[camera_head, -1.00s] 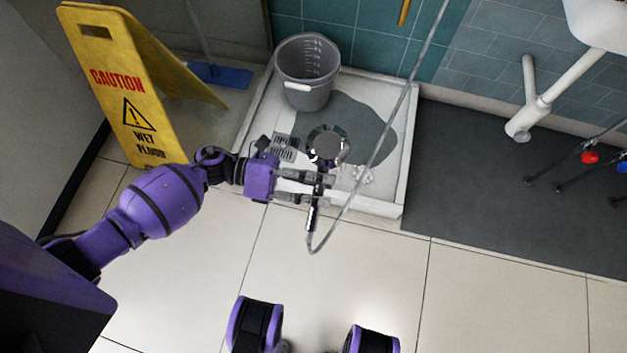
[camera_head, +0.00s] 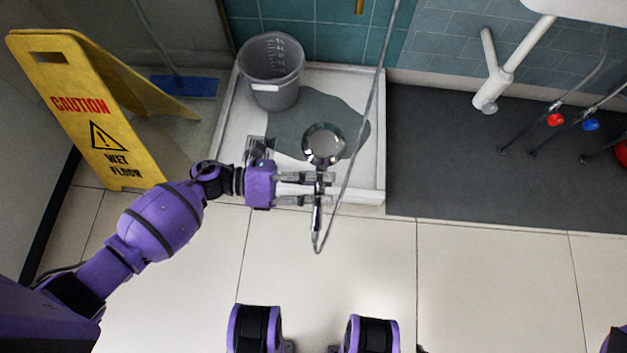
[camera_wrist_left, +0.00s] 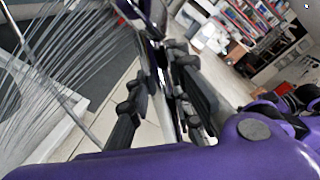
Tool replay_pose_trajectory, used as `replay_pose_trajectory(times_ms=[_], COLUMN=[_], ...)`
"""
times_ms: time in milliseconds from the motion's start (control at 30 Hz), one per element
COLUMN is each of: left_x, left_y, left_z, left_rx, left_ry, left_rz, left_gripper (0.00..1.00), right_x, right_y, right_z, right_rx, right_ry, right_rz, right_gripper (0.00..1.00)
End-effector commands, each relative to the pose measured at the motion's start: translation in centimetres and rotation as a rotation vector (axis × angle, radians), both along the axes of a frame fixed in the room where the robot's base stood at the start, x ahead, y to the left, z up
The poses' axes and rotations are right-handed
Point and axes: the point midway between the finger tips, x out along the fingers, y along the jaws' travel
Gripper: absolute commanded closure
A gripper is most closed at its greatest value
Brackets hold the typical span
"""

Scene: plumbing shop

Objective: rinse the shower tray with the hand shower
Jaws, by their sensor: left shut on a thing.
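My left gripper (camera_head: 322,188) is shut on the handle of the chrome hand shower (camera_head: 323,146). Its round head points away over the front part of the tray. Its hose loops below the handle and runs up past the wall. The white shower tray (camera_head: 372,180) lies behind the gripper, with a dark grey patch (camera_head: 352,112) on its floor and a grated drain (camera_head: 258,150) partly hidden by my wrist. In the left wrist view, thin water streams (camera_wrist_left: 75,55) fan out at the left, over the tray edge. My right gripper is not in view.
A grey bucket (camera_head: 272,78) stands in the tray's back left corner. A yellow wet-floor sign (camera_head: 90,115) stands left of the tray, with a blue broom or squeegee (camera_head: 185,86) behind it. A dark mat (camera_head: 450,150) and pipes (camera_head: 505,80) lie right. The front floor is clear.

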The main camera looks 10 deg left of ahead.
Motion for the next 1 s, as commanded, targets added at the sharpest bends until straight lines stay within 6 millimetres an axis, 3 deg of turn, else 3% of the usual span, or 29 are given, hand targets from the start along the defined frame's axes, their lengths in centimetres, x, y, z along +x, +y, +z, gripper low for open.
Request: replay_pose_trajectory(times_ms=[1000], left_x=[0.0], left_y=[-4.7], left_z=[0.1], left_rx=[-0.003], left_ry=[-0.001], left_rz=[-0.001], left_gripper=[1.0], right_x=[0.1], right_y=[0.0], right_z=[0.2], right_rx=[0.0], right_ry=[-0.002], right_rz=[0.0], right_gripper=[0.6])
